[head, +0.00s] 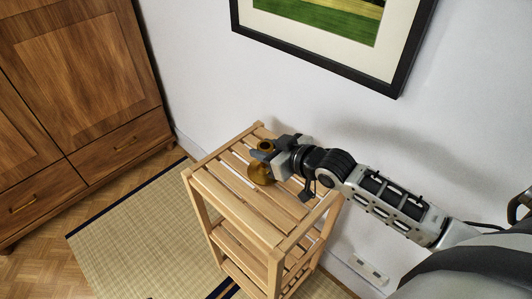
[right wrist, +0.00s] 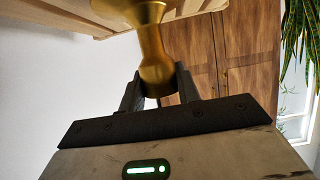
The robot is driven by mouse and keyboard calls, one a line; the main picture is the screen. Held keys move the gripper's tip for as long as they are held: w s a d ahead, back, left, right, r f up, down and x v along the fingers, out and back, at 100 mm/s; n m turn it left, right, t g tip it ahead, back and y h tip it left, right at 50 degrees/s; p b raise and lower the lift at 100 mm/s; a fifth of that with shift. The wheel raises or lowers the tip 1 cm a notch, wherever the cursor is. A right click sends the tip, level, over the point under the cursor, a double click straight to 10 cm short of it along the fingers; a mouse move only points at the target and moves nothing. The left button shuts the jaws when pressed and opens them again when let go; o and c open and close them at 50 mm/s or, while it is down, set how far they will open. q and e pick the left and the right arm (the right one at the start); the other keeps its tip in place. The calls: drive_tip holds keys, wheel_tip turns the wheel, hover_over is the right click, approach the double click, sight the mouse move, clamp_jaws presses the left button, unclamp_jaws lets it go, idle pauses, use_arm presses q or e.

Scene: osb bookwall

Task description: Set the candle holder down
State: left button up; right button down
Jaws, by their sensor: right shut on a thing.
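The brass candle holder (head: 260,174) is at the slatted top of the wooden shelf stand (head: 229,205) in the head view. My right gripper (head: 272,157) reaches in from the right and is shut on it. In the right wrist view the holder's narrow waist (right wrist: 154,55) sits between the two dark fingers of my right gripper (right wrist: 158,92). Its wide end is cut off at the top edge there, beside the pale wood of the stand (right wrist: 60,18). I cannot tell whether its base touches the slats. My left gripper is not in view.
Bare slats lie around the holder. A framed picture (head: 390,62) hangs on the white wall behind. A wooden wardrobe (head: 90,85) stands at the left, with a woven mat (head: 135,230) on the floor. A plant (right wrist: 296,45) shows at right in the wrist view.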

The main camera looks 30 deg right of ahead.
drive_tip(key=shift+f, duration=0.5)
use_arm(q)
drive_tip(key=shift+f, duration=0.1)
use_arm(e)
drive_tip(key=c, duration=1)
unclamp_jaws()
drive_tip(key=shift+f, duration=0.2)
drive_tip(key=shift+s+r, duration=0.15)
use_arm(q)
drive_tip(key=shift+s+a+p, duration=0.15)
drive_tip(key=shift+p, duration=0.45)
use_arm(e)
drive_tip(key=v, duration=1.2)
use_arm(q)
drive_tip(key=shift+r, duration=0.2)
